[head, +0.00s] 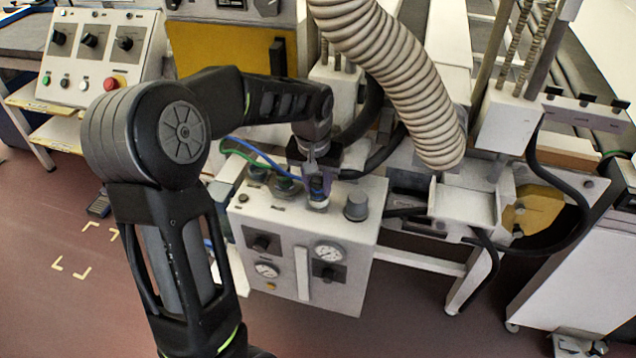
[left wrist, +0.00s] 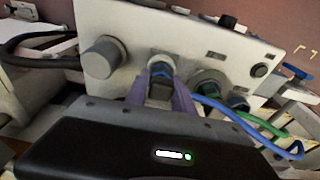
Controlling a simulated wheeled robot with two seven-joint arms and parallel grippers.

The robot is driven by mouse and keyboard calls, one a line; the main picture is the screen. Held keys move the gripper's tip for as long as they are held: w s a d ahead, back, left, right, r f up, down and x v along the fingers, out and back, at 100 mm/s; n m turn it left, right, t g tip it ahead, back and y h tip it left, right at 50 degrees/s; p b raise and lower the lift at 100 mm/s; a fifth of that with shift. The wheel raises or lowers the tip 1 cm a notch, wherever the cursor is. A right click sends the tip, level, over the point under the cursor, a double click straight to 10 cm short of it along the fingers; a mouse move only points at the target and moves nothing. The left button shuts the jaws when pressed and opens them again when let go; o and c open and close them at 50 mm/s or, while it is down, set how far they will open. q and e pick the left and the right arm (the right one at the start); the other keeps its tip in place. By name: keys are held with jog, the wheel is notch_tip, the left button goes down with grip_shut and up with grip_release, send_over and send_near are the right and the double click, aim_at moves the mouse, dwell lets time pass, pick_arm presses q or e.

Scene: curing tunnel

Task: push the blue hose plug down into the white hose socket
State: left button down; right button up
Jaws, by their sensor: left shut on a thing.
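My left gripper (head: 318,186) points down at the top of a white box and is shut on the blue hose plug (head: 317,183). In the left wrist view its two purple fingers (left wrist: 160,92) are on both sides of the plug (left wrist: 160,70). The white hose socket (head: 319,203) is directly under the plug, and its pale rim shows in the left wrist view (left wrist: 161,57). The plug is at the socket's mouth; how deep it sits is hidden by the fingers. My right gripper is not in view.
The white box (head: 320,270) has gauges and knobs on its front. A grey knob (head: 356,206) stands right of the socket. Green-ringed fittings (left wrist: 208,82) and blue and green hoses (left wrist: 245,118) are close by. A thick ribbed duct (head: 395,70) hangs to the right.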

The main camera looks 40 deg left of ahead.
pick_arm(q)
jog(key=c, duration=1)
grip_release()
jog(key=r, duration=0.5)
jog(key=s+r, duration=0.1)
jog(key=r, duration=0.1)
jog(key=shift+s+d+r, duration=0.1)
jog(key=shift+r, duration=0.25)
